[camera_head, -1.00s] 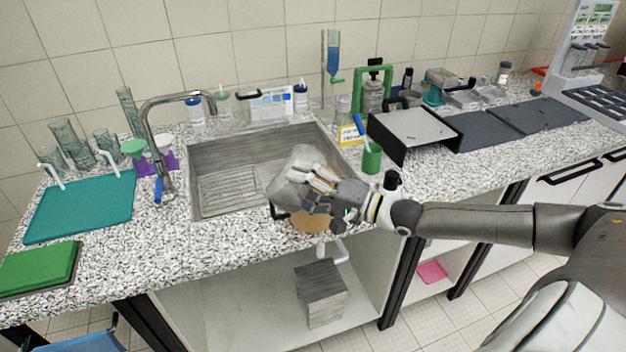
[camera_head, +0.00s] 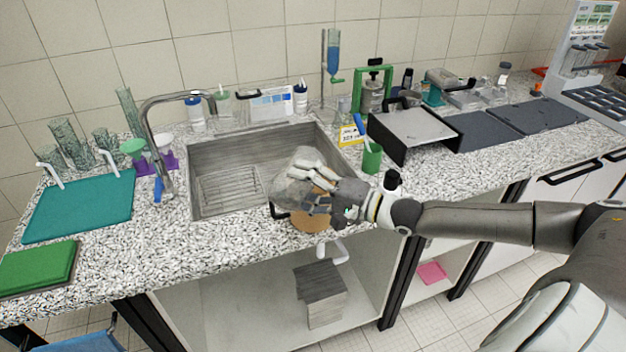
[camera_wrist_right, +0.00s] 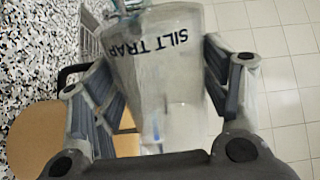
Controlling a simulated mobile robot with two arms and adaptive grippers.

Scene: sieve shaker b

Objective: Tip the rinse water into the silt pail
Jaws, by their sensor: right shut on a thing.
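My right gripper (camera_head: 300,187) is at the front edge of the sink, shut on a clear, greyish vessel (camera_head: 283,190). Its fingers hide part of the vessel. In the right wrist view, a grey, tapering surface (camera_wrist_right: 160,75) lettered "SILT TRAP" shows between the fingers (camera_wrist_right: 165,85); I cannot tell whether it is the held vessel or something seen through it. A grey box (camera_head: 320,290) stands on the cabinet shelf below the sink; its lettering cannot be read in the head view. No rinse water can be made out clearly. My left gripper is out of view.
The steel sink (camera_head: 210,155) lies behind the gripper, with a curved tap (camera_head: 150,120) at its left. A tan round thing (camera_head: 310,218) is just below the gripper. A green cup (camera_head: 371,158) and a dark-sided tray (camera_head: 415,128) stand to the right.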

